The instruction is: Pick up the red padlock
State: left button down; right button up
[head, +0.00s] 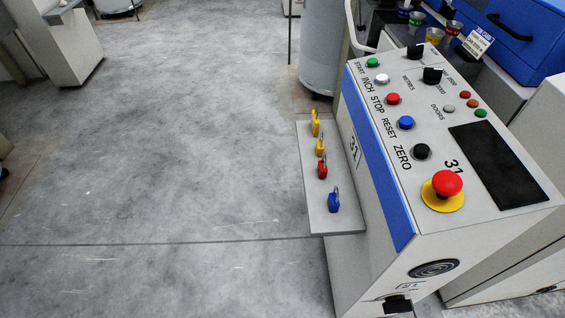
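The red padlock (322,170) stands on a narrow grey shelf (318,213) fixed to the left side of the control console. Its metal shackle points up. It is third from the back in a row of padlocks, between a yellow padlock (320,147) behind it and a blue padlock (333,203) in front. Another yellow padlock (315,124) stands at the back end of the row. Neither of my grippers shows in the head view.
The console (430,240) has coloured buttons, knobs, a dark screen and a red emergency stop (447,183) on a yellow base. A grey cylinder (320,45) stands behind the shelf. The concrete floor (170,150) left of the shelf is clear.

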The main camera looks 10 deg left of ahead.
aim_at(323, 167)
jog(key=i+j+z, duration=0.2)
jog(key=z, duration=0.15)
jog(key=i+j+z, duration=0.2)
jog(key=j+z, duration=0.2)
jog(key=i+j+z, duration=0.15)
jog(key=j+z, duration=0.2)
